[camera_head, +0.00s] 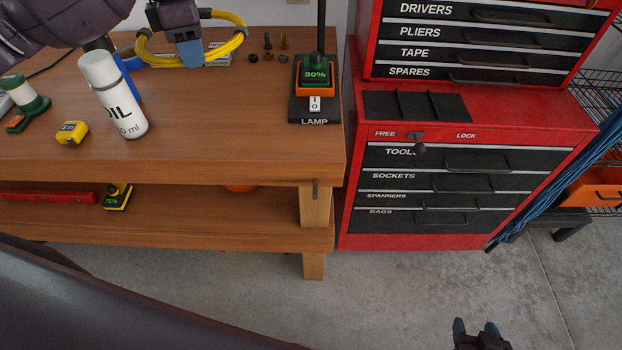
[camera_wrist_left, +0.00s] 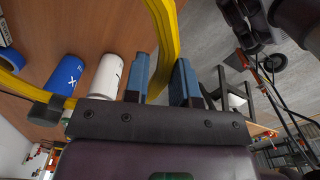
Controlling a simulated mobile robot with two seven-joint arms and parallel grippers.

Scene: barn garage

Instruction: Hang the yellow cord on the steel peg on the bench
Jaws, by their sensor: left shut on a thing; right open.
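The yellow cord (camera_head: 236,42) is a coiled loop at the back of the wooden bench (camera_head: 220,135). My left gripper (camera_head: 190,54) is shut on the cord, its blue fingertips at the coil's near side. In the left wrist view the cord (camera_wrist_left: 170,35) runs up from between the blue fingers of my left gripper (camera_wrist_left: 162,78). Whether the coil touches the benchtop is unclear. My right gripper (camera_head: 480,334) is open and empty, low over the floor.
A white oil bottle (camera_head: 115,95), a blue can (camera_head: 128,78) and a yellow tape measure (camera_head: 72,132) stand left on the bench. Bolts and nuts (camera_head: 268,57) lie behind. A lamp base (camera_head: 314,110) stands at the right edge. A red tool chest (camera_head: 470,125) is beside the bench.

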